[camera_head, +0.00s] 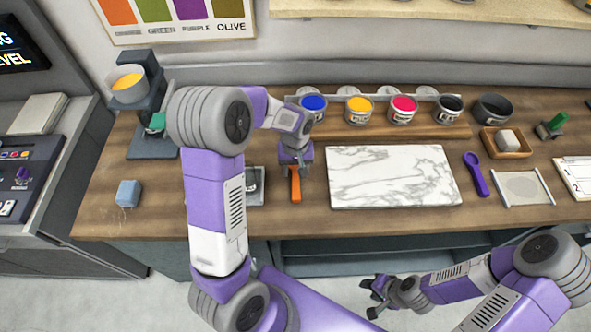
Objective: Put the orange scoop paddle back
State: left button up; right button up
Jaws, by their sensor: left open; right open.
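The orange scoop paddle (296,188) shows as an orange handle near the front of the wooden counter, left of the marble slab. My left gripper (296,170) points down right over its far end and is open. The gripper hides that end of the paddle, and I cannot tell whether the fingers touch it. My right gripper (371,295) is open and empty, low in front of the counter, over the floor.
The marble slab (390,178) lies mid-counter. Ink tubs, blue (313,106), yellow (359,109), pink (402,109) and dark (446,108), stand behind. A purple scoop (475,174) lies right. A blue block (129,194) sits left. My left arm hides part of the counter.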

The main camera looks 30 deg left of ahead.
aim_at(296, 174)
pick_arm(q)
notch_tip(296, 174, up, 11)
jog(key=p, duration=0.1)
dwell(0.3)
